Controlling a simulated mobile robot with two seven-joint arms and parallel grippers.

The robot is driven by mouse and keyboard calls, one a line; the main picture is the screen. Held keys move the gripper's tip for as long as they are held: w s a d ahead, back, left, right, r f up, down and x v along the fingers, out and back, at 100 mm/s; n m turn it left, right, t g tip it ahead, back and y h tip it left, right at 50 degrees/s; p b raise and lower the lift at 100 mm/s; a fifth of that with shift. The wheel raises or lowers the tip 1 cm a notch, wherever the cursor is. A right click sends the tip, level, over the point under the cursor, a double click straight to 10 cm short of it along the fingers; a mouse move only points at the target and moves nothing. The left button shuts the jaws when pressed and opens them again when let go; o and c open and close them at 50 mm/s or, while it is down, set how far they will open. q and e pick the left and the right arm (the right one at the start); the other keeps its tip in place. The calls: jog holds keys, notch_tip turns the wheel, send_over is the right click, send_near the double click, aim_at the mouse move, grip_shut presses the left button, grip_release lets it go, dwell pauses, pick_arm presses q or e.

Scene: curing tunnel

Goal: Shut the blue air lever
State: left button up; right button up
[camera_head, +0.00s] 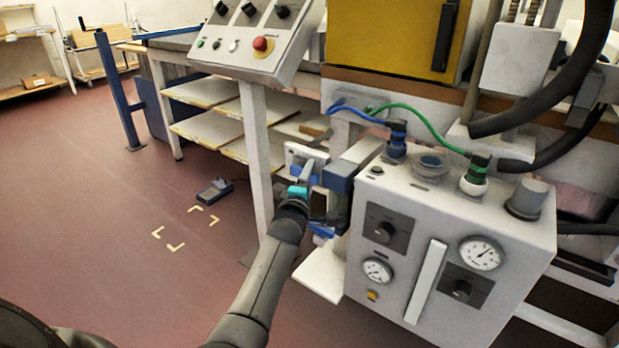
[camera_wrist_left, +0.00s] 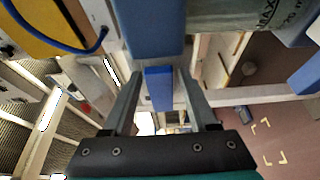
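The blue air lever (camera_wrist_left: 158,88) shows in the left wrist view as a short blue bar. It lies between the two fingers of my left gripper (camera_wrist_left: 162,98), with a gap on each side. The fingers are open, and no contact with the lever shows. Beyond the lever is a larger blue block (camera_wrist_left: 153,28). In the head view my left gripper (camera_head: 308,175) is beside this blue block, at the left side of the grey control box (camera_head: 400,220). There I cannot clearly separate the lever from the gripper. My right gripper is not in view.
A clear bowl (camera_wrist_left: 235,14) marked MAX is close to the fingers in the wrist view. Blue (camera_head: 360,113) and green (camera_head: 425,122) hoses run above the box. A control panel on a post (camera_head: 258,150) and shelves (camera_head: 205,92) stand behind. Floor at left is open.

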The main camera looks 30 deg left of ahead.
pick_arm(q)
grip_shut()
dwell(1.2)
